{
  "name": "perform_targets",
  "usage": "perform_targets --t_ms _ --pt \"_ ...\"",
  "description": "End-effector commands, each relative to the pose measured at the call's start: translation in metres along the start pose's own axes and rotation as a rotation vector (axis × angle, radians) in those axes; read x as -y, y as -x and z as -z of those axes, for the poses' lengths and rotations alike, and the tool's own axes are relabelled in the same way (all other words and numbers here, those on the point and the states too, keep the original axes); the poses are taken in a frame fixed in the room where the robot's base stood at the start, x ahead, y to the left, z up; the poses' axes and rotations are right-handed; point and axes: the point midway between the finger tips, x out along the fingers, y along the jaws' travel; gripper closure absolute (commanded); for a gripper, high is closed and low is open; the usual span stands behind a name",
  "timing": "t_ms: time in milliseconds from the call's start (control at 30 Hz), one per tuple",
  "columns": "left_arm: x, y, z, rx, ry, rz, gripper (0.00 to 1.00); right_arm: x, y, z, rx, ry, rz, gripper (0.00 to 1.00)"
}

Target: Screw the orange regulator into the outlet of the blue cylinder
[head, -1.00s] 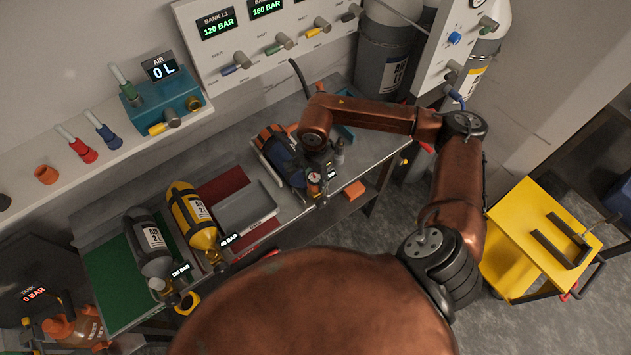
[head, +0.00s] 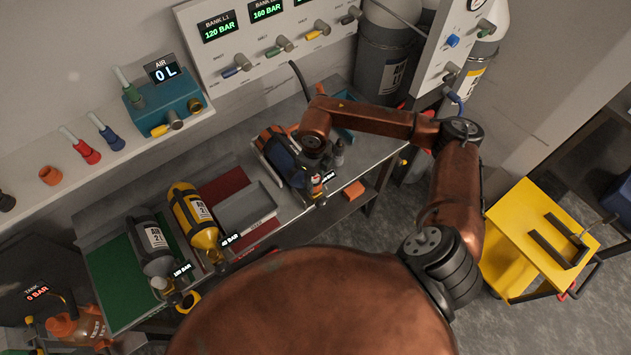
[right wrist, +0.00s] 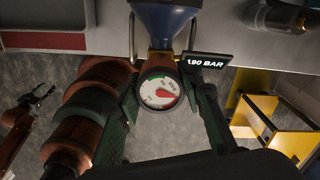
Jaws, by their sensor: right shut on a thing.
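The blue cylinder (head: 284,164) lies in a cradle at the right end of the bench, its neck towards the front edge. In the right wrist view its blue shoulder (right wrist: 165,18) narrows to a brass outlet. The regulator (right wrist: 160,92), with a round white gauge, sits against that outlet, in line with it; how far its thread is in is hidden. My right gripper (right wrist: 162,105) is shut on the regulator, a finger on each side. What seems to be my left gripper (right wrist: 42,93) shows small at the far left of that view, clear of the cylinder.
A yellow cylinder (head: 203,232) and a grey cylinder (head: 154,250) lie to the left on the bench. A grey tray (head: 246,209) lies between them and the blue cylinder. An orange block (head: 354,189) is near the bench's right front edge. A yellow cart (head: 522,232) stands right.

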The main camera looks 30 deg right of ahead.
Motion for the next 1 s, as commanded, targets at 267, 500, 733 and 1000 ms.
perform_targets --t_ms 267,500,733,1000 --pt "0.001 0.013 0.003 -0.003 0.000 0.000 0.60 -0.001 0.001 0.000 0.001 -0.411 -0.001 0.95" --pt "0.001 0.019 0.004 -0.004 0.000 0.001 0.60 0.000 0.000 0.000 0.001 -0.664 0.000 0.95" --pt "0.001 0.019 0.004 -0.004 0.000 0.000 0.60 0.000 -0.001 -0.001 0.002 -0.682 0.000 0.95" --pt "0.001 0.019 0.004 -0.004 0.000 0.001 0.60 0.000 -0.001 0.000 0.001 -0.680 0.000 0.49"
